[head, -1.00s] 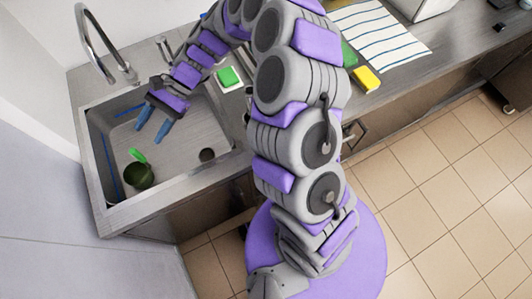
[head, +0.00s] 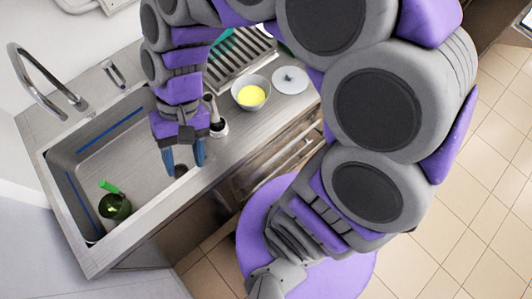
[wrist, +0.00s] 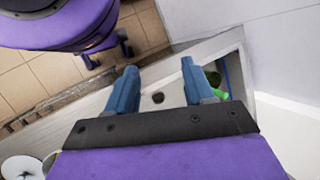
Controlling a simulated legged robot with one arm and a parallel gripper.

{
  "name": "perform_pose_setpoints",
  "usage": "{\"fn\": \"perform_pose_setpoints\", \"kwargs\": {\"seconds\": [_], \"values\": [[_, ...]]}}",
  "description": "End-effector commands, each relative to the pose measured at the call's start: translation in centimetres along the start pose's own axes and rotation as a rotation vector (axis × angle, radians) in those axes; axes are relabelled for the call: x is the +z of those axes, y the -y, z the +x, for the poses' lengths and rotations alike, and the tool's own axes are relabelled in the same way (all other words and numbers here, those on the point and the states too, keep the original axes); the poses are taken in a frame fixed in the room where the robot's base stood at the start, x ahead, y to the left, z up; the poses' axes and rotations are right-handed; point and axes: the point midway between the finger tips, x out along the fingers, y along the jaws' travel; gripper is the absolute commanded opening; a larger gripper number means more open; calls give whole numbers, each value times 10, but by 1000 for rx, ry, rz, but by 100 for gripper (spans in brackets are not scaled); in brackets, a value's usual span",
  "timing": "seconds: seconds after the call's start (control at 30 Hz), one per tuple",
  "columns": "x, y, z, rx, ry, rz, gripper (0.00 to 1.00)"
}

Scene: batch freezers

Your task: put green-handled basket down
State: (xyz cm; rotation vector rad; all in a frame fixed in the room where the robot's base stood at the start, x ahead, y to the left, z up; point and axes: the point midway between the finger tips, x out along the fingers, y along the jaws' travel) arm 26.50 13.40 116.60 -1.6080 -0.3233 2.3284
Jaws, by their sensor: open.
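The green-handled basket (head: 115,207) is a small dark green round basket with a bright green handle (head: 110,187). It sits in the near left corner of the steel sink (head: 135,165). In the wrist view the green handle (wrist: 220,94) shows just beyond the right finger, and the basket is partly hidden there. My gripper (head: 184,165) is open and empty, with blue fingers pointing down over the right end of the sink near the drain. It is apart from the basket. The gripper also shows in the wrist view (wrist: 158,80).
A faucet (head: 45,85) rises behind the sink. Right of the sink stand a bowl with yellow contents (head: 251,94), a round white lid (head: 290,80), a dark-headed tool (head: 217,125) and a drying rack (head: 235,55). A wall borders the sink's left side.

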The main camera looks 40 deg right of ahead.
Motion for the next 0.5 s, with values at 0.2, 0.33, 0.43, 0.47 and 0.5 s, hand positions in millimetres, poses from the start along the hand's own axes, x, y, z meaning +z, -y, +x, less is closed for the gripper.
{"fn": "perform_pose_setpoints", "kwargs": {"seconds": [0.2,0.33,0.43,0.47,0.5], "values": [[31,-46,-8,134,-87,-33,53],[50,-75,-11,214,-129,-38,53],[63,-96,-14,271,-160,-35,53],[67,-102,-15,286,-167,-34,53],[72,-109,-15,304,-175,-31,53]]}}
